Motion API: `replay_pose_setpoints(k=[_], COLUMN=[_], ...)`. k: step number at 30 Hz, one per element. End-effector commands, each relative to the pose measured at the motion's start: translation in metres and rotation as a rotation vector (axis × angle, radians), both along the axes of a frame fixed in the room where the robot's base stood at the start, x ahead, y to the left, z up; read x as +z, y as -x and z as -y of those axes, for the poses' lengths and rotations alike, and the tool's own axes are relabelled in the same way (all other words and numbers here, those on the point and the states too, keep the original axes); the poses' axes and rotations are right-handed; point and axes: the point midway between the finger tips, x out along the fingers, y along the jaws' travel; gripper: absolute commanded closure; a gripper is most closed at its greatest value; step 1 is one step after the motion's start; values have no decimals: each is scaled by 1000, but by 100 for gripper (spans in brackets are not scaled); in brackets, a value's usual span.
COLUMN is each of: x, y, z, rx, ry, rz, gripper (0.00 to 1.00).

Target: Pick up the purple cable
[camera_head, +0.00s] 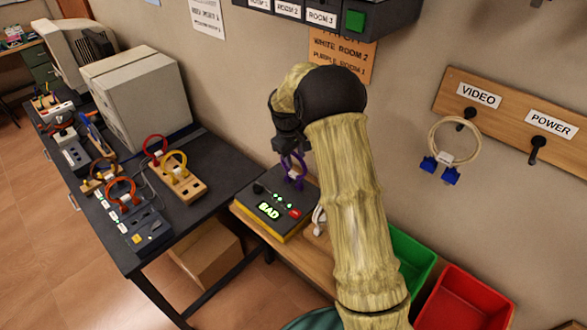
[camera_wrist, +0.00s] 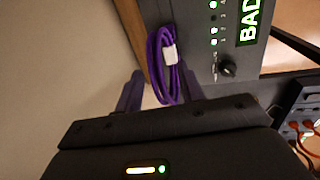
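The purple cable (camera_head: 299,163) is a coiled loop with a white tag. It rests on the back part of the grey tester box (camera_head: 257,197), whose screen reads BAD. The wrist view shows the cable (camera_wrist: 163,48) at the edge of the tester (camera_wrist: 212,82). My gripper (camera_head: 287,150) is above the tester's rear, near the cable, partly hidden by its own wrist. In the wrist view my gripper (camera_wrist: 160,76) is open, with one finger on each side of the coil's near end. The fingers look apart from the cable; exact depth is unclear.
A pale cable (camera_head: 431,147) hangs on the VIDEO hook of a wall board (camera_head: 510,100). Green (camera_head: 412,262) and red (camera_head: 466,302) bins stand at lower right. My arm hides part of the bench.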

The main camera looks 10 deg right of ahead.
Motion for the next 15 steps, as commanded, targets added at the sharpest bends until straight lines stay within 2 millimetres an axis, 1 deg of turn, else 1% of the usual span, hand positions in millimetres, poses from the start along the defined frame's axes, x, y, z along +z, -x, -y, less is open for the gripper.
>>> replay_pose_setpoints(k=[9, 11, 12, 15], x=[0, 0, 0, 0], y=[0, 0, 0, 0], z=[0, 0, 0, 0], rx=[0, 0, 0, 0], ry=[0, 0, 0, 0], rz=[0, 0, 0, 0], gripper=[61, 73, 81, 100])
